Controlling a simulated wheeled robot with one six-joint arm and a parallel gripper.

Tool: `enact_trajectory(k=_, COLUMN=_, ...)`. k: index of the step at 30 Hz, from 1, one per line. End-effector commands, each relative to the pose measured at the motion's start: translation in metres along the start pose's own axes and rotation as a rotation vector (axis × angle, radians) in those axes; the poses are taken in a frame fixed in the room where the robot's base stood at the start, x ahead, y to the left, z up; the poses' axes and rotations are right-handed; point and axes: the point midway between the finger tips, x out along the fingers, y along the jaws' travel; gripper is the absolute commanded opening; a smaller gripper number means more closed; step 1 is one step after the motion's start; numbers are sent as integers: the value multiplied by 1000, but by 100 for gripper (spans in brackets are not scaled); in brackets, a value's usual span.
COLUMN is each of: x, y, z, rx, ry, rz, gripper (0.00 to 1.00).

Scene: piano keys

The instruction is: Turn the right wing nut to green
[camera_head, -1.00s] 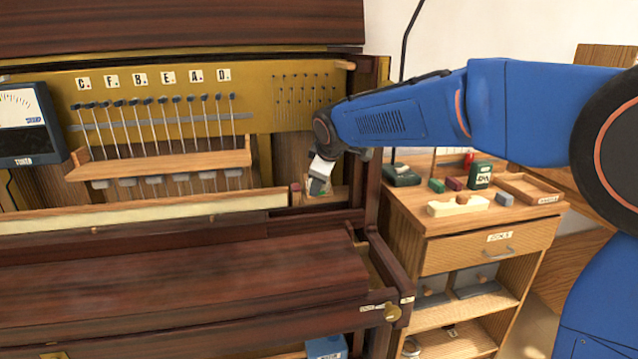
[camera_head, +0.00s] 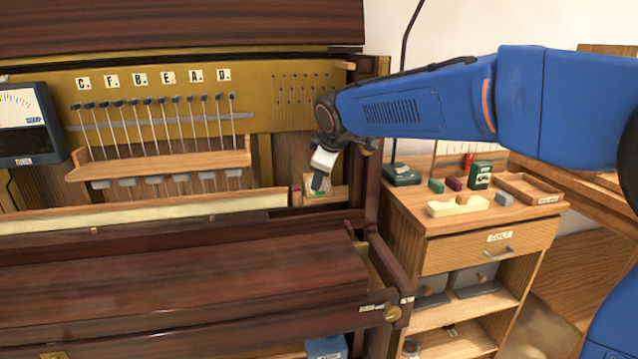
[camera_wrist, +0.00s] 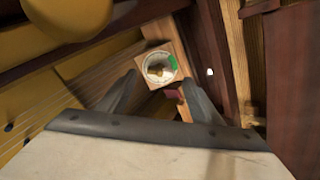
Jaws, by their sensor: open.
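The right wing nut (camera_wrist: 157,70) is a small brass piece on a round white dial (camera_wrist: 172,73) with a green sector (camera_wrist: 172,62) at its upper right. The dial sits on a light wooden block (camera_wrist: 153,46). My gripper (camera_wrist: 158,82) is open and empty, with its dark fingers to either side below the dial in the wrist view. In the head view my gripper (camera_head: 320,188) points down in front of the dial's recess at the piano's right end. It hides most of the dial there, and the wing nut cannot be made out.
A dark wooden side wall (camera_head: 371,150) stands close to the right of my gripper. A row of pins (camera_head: 160,120) and a wooden rail (camera_head: 165,163) lie to the left. A side cabinet (camera_head: 480,230) with small items stands at right. A tuner (camera_head: 30,120) is far left.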

Motion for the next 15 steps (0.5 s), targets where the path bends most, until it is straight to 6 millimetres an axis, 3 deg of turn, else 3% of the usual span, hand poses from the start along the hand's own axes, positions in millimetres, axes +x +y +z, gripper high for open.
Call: enact_trajectory(k=15, x=-25, y=0, z=0, rx=0, ry=1, rz=1, gripper=59)
